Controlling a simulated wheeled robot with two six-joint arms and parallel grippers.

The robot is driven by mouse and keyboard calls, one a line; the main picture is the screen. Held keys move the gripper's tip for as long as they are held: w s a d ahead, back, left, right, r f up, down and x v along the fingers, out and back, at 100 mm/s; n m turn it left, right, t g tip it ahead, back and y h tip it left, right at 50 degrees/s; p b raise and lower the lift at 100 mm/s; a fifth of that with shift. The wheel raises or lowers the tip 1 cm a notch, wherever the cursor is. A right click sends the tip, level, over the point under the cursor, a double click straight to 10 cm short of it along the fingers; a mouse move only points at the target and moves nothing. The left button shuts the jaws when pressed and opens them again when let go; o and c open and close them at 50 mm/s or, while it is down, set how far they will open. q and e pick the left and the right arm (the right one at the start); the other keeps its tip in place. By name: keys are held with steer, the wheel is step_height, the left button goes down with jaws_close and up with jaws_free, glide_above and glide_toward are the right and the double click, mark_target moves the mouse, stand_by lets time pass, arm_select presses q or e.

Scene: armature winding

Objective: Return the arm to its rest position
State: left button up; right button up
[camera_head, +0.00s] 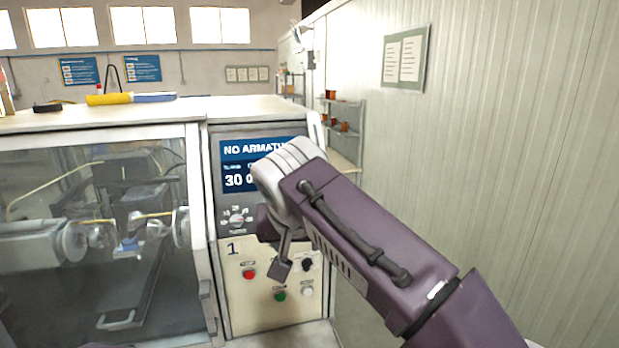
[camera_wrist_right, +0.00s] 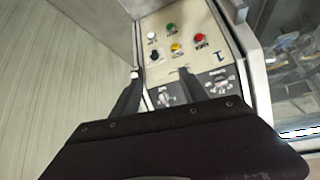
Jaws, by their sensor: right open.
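My right arm (camera_head: 375,245) reaches in from the lower right of the head view, over the machine's control panel. My right gripper (camera_head: 281,268) points down in front of the panel's button plate (camera_head: 238,306). In the right wrist view its two fingers (camera_wrist_right: 160,76) are apart with nothing between them. The plate with its buttons lies beyond the fingertips; I cannot tell the exact gap. The display (camera_head: 234,166) reads "NO ARMATU…", partly hidden by my arm. My left gripper is not in view.
The plate carries a red button (camera_head: 248,274), a green button (camera_head: 280,296), a white button (camera_head: 307,291) and a black knob (camera_head: 307,264). A yellow button (camera_wrist_right: 176,47) shows in the wrist view. A glazed machine enclosure (camera_head: 60,290) stands left. A ribbed wall (camera_head: 500,130) closes the right side.

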steer(key=s+d+f+m+g+h+b, duration=0.2)
steer(key=d+f+m+g+b, duration=0.15)
steer(key=d+f, duration=1.5)
steer(key=s+d+f+n+g+y, duration=0.1)
steer(key=s+f, duration=0.6)
steer(key=f, duration=0.3)
steer(key=s+f+n+g+y, duration=0.1)
steer(key=s+f+g, duration=0.1)
steer(key=s+f, duration=0.6)
steer(key=shift+d+f+n, duration=0.35)
steer(key=shift+d+f, duration=0.05)
steer(key=shift+f, duration=1.15)
